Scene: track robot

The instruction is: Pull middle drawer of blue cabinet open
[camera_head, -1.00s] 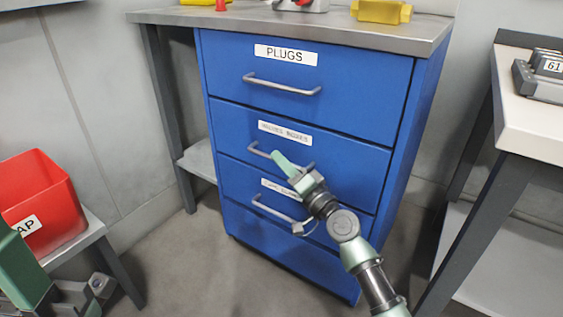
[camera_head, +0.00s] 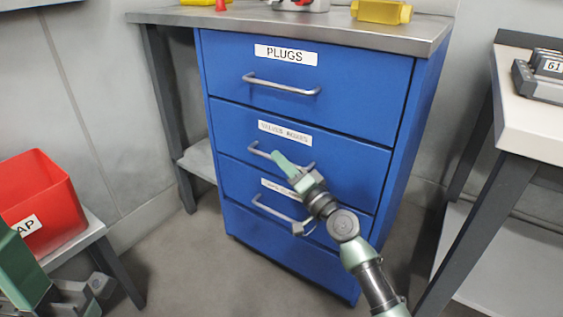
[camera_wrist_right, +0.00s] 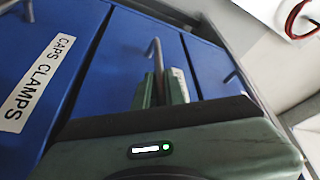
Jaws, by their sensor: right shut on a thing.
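The blue cabinet (camera_head: 400,125) stands in the middle of the head view, with labelled drawers and grey bar handles. The middle drawer (camera_head: 345,160) is below the PLUGS drawer (camera_head: 225,62) and looks flush with the front. My right gripper (camera_head: 277,156) is shut on the middle drawer's handle (camera_head: 256,151), hiding part of it. In the right wrist view, this handle (camera_wrist_right: 156,55) runs between the two fingers (camera_wrist_right: 160,88). My left gripper (camera_head: 90,290) is at the lower left, away from the cabinet; its jaws are unclear.
The CAPS CLAMPS drawer handle (camera_head: 270,208) lies just below my right wrist. A red bin (camera_head: 45,190) sits on a low stand at the left. A white-topped table (camera_head: 535,130) stands at the right. Grey floor is open before the cabinet.

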